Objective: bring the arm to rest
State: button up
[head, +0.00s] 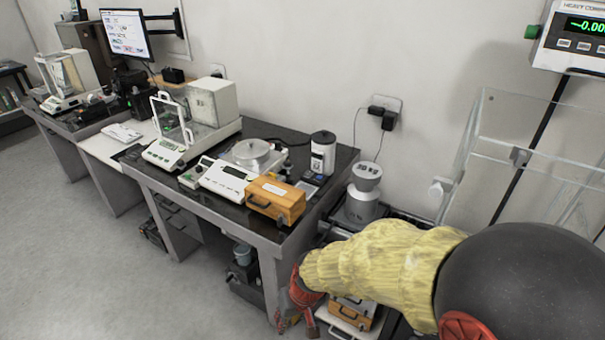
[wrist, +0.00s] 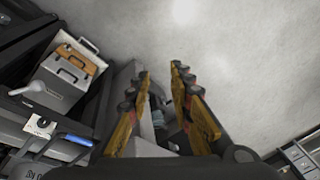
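In the wrist view my gripper (wrist: 160,72) has its two yellow fingers with dark tips apart, with nothing held between them. Pale floor and the grey side of furniture show beyond the fingers. In the head view my arm, in a yellow sleeve, reaches from the lower right towards the lower middle. Its red end (head: 303,290) hangs low, just right of the weighing table's front corner. I cannot tell from that view whether it touches the table, and the fingers are hard to make out there.
The dark-topped weighing table (head: 318,190) carries balances, a wooden case (head: 275,200) and a white canister (head: 322,153). More cases (head: 352,312) sit low beside my arm; cases (wrist: 70,68) also show in the wrist view. A clear-walled enclosure (head: 525,140) stands right. Floor (head: 110,270) is free at left.

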jog(key=s+d+r+m+t+h, duration=0.1)
jog(key=s+d+r+m+t, duration=0.1)
jog(key=s+d+r, duration=0.4)
jog(key=s+d+r+m+t+h, duration=0.1)
jog(key=s+d+r, duration=0.5)
jog(key=d+r, duration=1)
notch_tip(320, 180, up, 4)
jog(key=shift+d+f+m+t+h+p, duration=0.2)
jog(key=shift+d+m+t+h+p, duration=0.1)
jog(key=shift+m+t+p, duration=0.3)
jog(key=shift+c, duration=0.5)
